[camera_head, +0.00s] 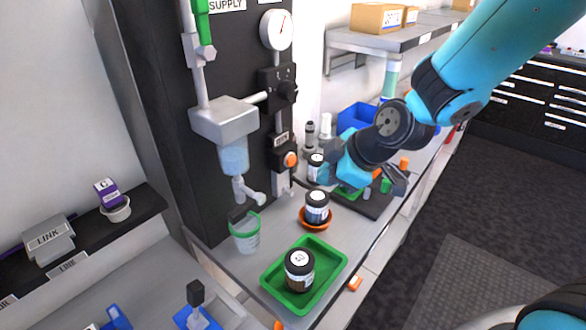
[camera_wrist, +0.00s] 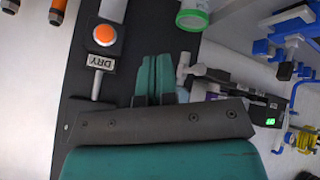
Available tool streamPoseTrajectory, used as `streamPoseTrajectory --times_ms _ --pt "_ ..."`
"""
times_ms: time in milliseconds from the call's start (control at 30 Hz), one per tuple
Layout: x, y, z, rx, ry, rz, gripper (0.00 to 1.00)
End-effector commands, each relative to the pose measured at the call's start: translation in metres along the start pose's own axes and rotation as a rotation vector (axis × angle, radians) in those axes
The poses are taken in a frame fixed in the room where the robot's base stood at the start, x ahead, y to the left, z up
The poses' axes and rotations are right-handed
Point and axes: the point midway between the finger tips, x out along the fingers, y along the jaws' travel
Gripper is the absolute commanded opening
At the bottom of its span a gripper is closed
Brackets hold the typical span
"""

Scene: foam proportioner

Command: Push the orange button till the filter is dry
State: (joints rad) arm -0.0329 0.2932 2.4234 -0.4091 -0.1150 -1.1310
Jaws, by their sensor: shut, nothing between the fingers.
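The round orange button (camera_head: 290,160) sits on the black panel, low on its right side. In the wrist view the orange button (camera_wrist: 104,35) stands out beside an upside-down DRY label (camera_wrist: 100,63). The filter (camera_head: 233,158) is a bluish clear bowl under a grey block on the panel; whether it is wet inside I cannot tell. My gripper (camera_wrist: 155,62) is shut and empty, its teal fingers below and right of the button in the wrist view, apart from it in the picture. In the head view my wrist is right of the button, and the fingertips are hard to make out.
A clear cup with green rim (camera_head: 245,234) stands below the filter's drain. A pressure gauge (camera_head: 277,30) and black knob (camera_head: 287,90) are above the button.

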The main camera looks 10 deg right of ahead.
Motion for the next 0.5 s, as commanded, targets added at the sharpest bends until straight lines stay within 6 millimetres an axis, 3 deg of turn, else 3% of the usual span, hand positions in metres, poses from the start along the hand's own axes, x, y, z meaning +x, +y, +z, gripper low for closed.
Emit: streamPoseTrajectory --times_ms 33,200,500 --pt "0.021 0.011 0.020 -0.061 -0.006 0.045 0.00" --pt "0.052 0.040 0.058 -0.264 -0.038 0.180 0.00" --pt "0.059 0.050 0.069 -0.341 -0.058 0.228 0.00"
